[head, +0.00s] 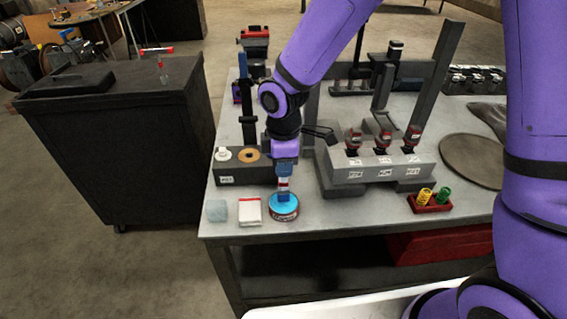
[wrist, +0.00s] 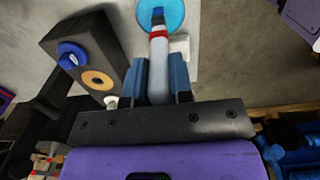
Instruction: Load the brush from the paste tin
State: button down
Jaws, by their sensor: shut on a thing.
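The paste tin (head: 284,213) is a round tin with a blue top and a red labelled side, near the front left of the bench. Its blue top also shows in the wrist view (wrist: 174,12). My gripper (head: 284,180) is directly above the tin, pointing down. The brush's dark tip (wrist: 158,15) overlaps the blue top. I cannot tell how deep the tip is.
A white-and-red box (head: 250,211) and a grey-blue block (head: 217,211) stand left of the tin. A dark block (head: 236,172) with a tan ring is behind. A grey fixture (head: 375,172) stands right. A red tray (head: 431,206) holds yellow and green cylinders.

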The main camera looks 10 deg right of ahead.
jog(key=shift+f, duration=0.55)
dwell(1.4)
jog(key=shift+r, duration=3.55)
